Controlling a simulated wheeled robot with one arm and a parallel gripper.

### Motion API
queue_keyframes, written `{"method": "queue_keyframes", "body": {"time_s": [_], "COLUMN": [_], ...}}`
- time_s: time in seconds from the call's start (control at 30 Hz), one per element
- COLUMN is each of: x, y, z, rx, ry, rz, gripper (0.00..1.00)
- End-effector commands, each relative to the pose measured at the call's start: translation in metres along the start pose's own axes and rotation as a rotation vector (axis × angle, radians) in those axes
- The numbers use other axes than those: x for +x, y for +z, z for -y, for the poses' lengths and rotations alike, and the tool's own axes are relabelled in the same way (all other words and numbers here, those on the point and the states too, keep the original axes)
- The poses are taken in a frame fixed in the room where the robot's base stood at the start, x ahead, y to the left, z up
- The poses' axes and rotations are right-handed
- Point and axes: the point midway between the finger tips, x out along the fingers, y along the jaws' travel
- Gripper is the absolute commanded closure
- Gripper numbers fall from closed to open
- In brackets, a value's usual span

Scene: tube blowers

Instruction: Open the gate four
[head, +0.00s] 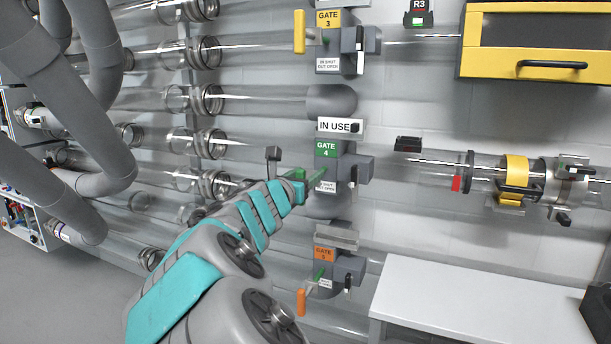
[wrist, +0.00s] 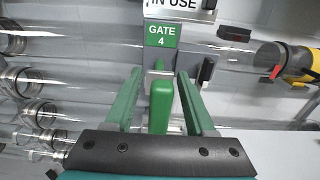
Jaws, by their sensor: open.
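The gate 4 box (head: 340,168) has a green label and stands in the middle of the head view, on a clear tube. In the wrist view its label (wrist: 161,35) is at the top. Its green handle (wrist: 161,108) stands upright between my fingers. My gripper (wrist: 160,76) is open, one green finger on each side of the handle, with visible gaps. In the head view my gripper (head: 308,186) is at the front of the box, and the handle is hard to tell from the fingers.
An "IN USE" sign (head: 340,127) sits just above gate 4. Gate 3 (head: 345,42) with a yellow handle is above, gate 5 (head: 335,268) with an orange handle below. A white table (head: 470,300) is at lower right. Clear tubes run to the left.

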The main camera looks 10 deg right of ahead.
Motion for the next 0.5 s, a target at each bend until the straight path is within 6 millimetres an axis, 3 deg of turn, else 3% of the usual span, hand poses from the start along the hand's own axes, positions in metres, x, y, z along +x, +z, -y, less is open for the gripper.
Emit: {"method": "queue_keyframes", "body": {"time_s": [0.17, 0.5], "x": [-0.009, -0.058], "y": [0.000, 0.000], "z": [-0.001, -0.001], "rx": [0.000, 0.001], "ry": [0.002, 0.003], "rz": [0.000, 0.000], "gripper": [0.45, 0.45]}}
